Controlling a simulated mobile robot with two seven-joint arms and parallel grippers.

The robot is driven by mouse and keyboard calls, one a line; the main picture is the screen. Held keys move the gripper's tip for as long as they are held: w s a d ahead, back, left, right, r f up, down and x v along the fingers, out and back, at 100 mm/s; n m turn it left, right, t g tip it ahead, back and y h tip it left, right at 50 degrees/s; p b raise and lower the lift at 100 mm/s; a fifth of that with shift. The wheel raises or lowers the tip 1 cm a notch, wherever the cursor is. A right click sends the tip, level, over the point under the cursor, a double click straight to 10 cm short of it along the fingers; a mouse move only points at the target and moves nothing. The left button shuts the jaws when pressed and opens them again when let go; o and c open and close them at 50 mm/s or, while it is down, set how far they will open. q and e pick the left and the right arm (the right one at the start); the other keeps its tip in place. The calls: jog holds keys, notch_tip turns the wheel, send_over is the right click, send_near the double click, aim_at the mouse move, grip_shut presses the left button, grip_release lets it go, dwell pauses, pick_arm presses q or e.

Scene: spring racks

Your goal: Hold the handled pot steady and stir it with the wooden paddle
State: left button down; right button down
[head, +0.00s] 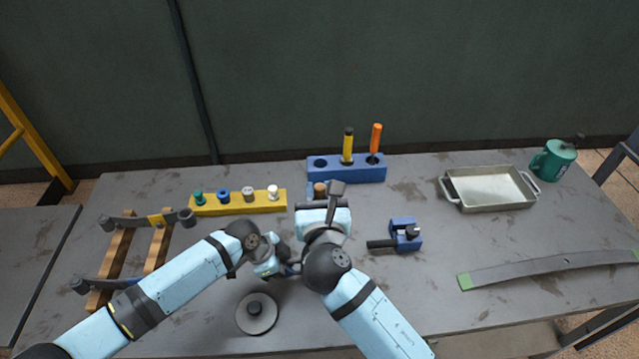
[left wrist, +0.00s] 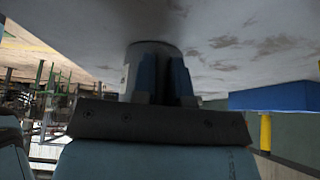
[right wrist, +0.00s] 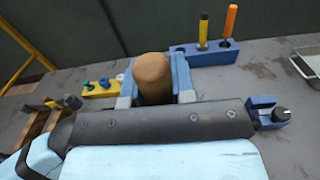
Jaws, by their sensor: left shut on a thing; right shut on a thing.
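The wooden paddle (right wrist: 152,72) shows in the right wrist view as a round brown handle end. My right gripper (right wrist: 154,92) is shut on it, a blue finger on each side. In the head view the paddle top (head: 320,187) stands at my right gripper (head: 318,194); its lower part is hidden. My left gripper (head: 290,268) is low over the table, left of my right wrist. It is shut (left wrist: 164,80) against a grey rounded shape, seemingly the handled pot (left wrist: 135,53); the grip point is hidden. My right arm covers the pot in the head view.
A grey knobbed disc (head: 257,314) lies at the front. A yellow peg block (head: 238,203) and blue tool holder (head: 346,170) stand behind. A wooden rack (head: 115,253) is left. A blue clamp-like device (head: 405,233), grey tray (head: 490,189), flat strip (head: 548,269) and green can (head: 553,161) are right.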

notch_tip(320, 180, down, 9)
jog(key=shift+f, duration=0.2)
dwell(0.8)
jog(key=c, duration=1.6)
grip_release()
jog(key=shift+c, duration=1.3)
